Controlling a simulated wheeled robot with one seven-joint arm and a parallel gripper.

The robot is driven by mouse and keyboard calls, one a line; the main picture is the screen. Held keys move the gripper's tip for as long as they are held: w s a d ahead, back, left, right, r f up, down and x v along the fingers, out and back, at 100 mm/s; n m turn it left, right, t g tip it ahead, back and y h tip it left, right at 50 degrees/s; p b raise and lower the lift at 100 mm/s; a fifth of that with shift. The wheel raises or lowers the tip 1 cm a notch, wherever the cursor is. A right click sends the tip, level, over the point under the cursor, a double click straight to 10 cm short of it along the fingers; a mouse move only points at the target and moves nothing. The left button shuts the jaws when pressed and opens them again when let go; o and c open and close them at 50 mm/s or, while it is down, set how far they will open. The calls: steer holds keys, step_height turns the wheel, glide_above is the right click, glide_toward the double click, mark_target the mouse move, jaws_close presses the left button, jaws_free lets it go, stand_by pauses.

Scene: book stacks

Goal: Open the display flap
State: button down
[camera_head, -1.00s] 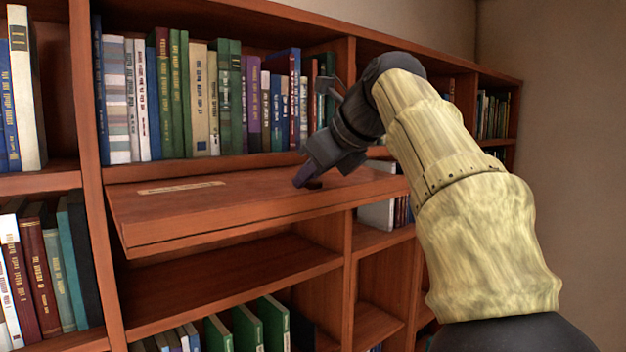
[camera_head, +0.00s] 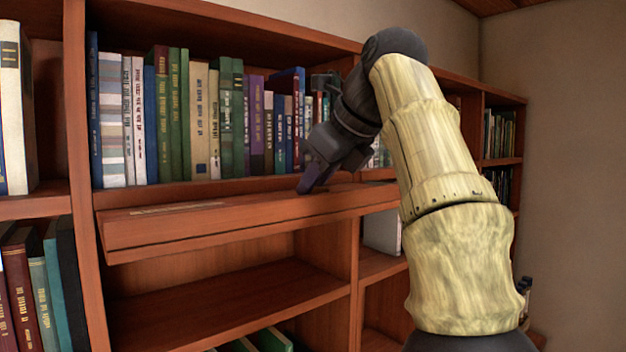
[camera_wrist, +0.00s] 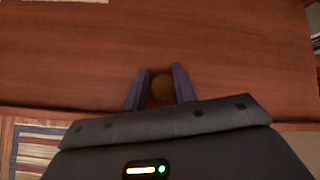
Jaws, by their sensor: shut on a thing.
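The display flap (camera_head: 240,215) is a reddish-brown wooden panel across one bay of the bookcase. It sticks out from the shelf, close to level, with its front edge facing me. A pale label strip (camera_head: 165,208) lies on its top face at the left. My gripper (camera_head: 310,188) is at the right part of the flap, pointing down at its top face. In the wrist view the two dark fingers (camera_wrist: 160,88) are shut on a small round brass-coloured knob (camera_wrist: 161,87) on the flap. The knob is hidden behind the fingers in the head view.
A row of upright books (camera_head: 200,115) stands on the shelf behind the flap. An open, empty-looking compartment (camera_head: 220,300) lies below it. More books (camera_head: 35,290) fill the bay at the left. A striped rug (camera_wrist: 35,145) shows on the floor.

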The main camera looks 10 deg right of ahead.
steer(key=shift+d, duration=0.15)
steer(key=c, duration=1.4)
jaws_free()
steer(key=shift+o, duration=1.4)
steer(key=shift+w+d, duration=0.2)
steer(key=shift+d, duration=0.1)
steer(key=shift+s+a, duration=0.2)
steer(key=shift+a, duration=0.05)
steer(key=shift+s+d+r, duration=0.15)
steer(key=shift+d+r, duration=0.15)
steer(key=shift+d, duration=0.1)
steer(key=shift+s+d, duration=0.15)
steer(key=shift+s, duration=0.1)
steer(key=s+d+b, duration=0.2)
steer(key=s+d, duration=0.2)
steer(key=s, duration=0.6)
steer(key=shift+s+d, duration=0.3)
steer(key=shift+r, duration=0.1)
